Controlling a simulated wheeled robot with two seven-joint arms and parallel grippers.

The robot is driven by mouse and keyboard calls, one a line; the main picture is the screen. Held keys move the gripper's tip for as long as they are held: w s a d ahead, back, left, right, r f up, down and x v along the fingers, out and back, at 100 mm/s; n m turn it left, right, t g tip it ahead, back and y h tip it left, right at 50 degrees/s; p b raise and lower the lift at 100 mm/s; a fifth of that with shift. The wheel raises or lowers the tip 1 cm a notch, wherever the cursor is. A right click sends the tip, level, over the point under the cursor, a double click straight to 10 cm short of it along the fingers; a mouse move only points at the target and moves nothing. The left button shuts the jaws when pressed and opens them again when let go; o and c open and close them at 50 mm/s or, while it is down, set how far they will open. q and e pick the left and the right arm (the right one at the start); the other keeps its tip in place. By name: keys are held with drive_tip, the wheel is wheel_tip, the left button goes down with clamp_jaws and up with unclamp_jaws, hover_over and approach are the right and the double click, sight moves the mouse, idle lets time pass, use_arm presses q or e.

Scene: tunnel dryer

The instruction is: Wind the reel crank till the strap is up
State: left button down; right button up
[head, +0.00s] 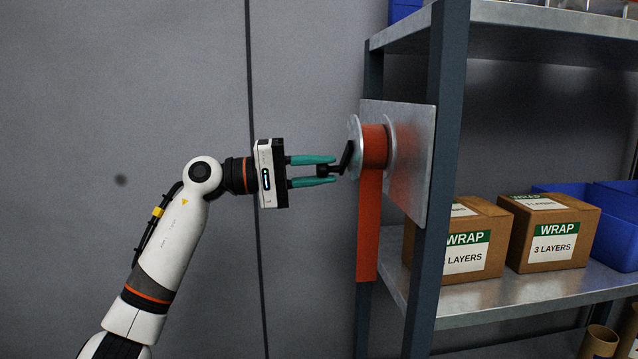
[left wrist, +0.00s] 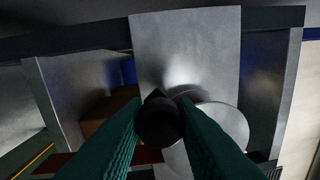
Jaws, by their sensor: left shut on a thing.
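The reel (head: 374,146) is mounted on a square metal plate (head: 410,160) on the side of the shelf. It carries an orange strap (head: 368,225) that hangs down from it and ends in a straight edge beside the shelf post. The black crank (head: 346,158) is at the reel's left face. My left gripper (head: 325,170) is shut on the crank's knob, its green fingers above and below it. In the left wrist view the round black knob (left wrist: 160,122) sits between the fingertips, with the metal reel disc (left wrist: 222,122) behind it. My right gripper is not in view.
The metal shelf (head: 500,297) holds two cardboard WRAP boxes (head: 548,232) and blue bins (head: 615,215). The shelf's dark post (head: 436,180) stands just right of the reel.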

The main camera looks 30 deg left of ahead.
use_arm(q)
drive_tip(key=shift+w+a+r+m, duration=0.15)
drive_tip(key=shift+w+r+m, duration=0.2)
drive_tip(key=shift+m, duration=0.55)
drive_tip(key=shift+s+r, duration=0.1)
drive_tip(key=c, duration=1.2)
unclamp_jaws()
drive_tip(key=shift+o, duration=0.2)
drive_tip(key=v, duration=1.2)
drive_tip(key=shift+a, duration=0.15)
